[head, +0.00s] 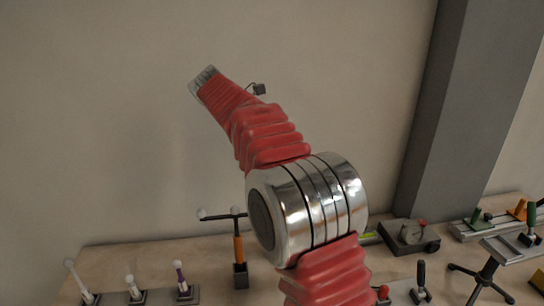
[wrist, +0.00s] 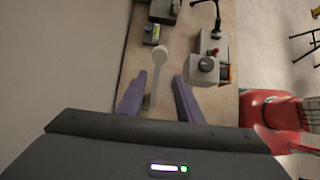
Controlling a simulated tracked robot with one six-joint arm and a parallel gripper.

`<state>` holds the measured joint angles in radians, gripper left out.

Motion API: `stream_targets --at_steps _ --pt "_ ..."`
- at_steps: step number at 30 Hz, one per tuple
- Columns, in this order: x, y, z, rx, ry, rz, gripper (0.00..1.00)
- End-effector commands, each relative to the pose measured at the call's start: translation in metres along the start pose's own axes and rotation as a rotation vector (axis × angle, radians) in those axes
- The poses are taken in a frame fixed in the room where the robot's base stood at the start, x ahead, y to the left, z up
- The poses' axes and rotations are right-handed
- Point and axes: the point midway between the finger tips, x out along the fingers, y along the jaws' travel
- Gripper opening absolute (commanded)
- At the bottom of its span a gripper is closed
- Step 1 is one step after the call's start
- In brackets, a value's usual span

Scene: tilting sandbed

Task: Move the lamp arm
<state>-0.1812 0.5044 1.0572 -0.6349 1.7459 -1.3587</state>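An orange post (head: 239,248) stands on the bench in the head view. A thin dark bar (head: 218,216) reaches left from its top to a white ball; this looks like the lamp arm. In the wrist view, my gripper (wrist: 160,82) is open, its two purple fingers spread apart. A pale rod with a white ball end (wrist: 158,56) shows between and beyond the fingers, with a visible gap to the right finger. I cannot tell whether the left finger touches it, or whether it is the same bar. My gripper's fingers do not show clearly in the head view.
Several white-tipped levers, including a purple one (head: 181,277), stand at the bench's left. A box with a round dial (head: 410,235) and a black stand (head: 485,275) are to the right. A grey column (head: 430,110) rises behind. The wrist view shows a grey box (wrist: 206,68) right of the rod.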

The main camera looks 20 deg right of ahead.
Motion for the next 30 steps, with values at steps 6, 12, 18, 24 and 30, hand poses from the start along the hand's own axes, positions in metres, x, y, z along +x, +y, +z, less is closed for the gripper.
stream_targets --at_steps 6,12,18,24,30 --pt "-0.011 0.000 -0.001 0.000 0.000 0.001 0.33" --pt "-0.018 0.000 -0.001 0.000 0.000 0.001 0.33" --pt "-0.018 0.000 -0.001 0.000 0.000 0.001 0.33" --pt "-0.018 0.000 -0.001 0.001 0.001 0.001 0.29" --pt "-0.019 -0.008 0.004 0.035 0.019 0.012 0.15"
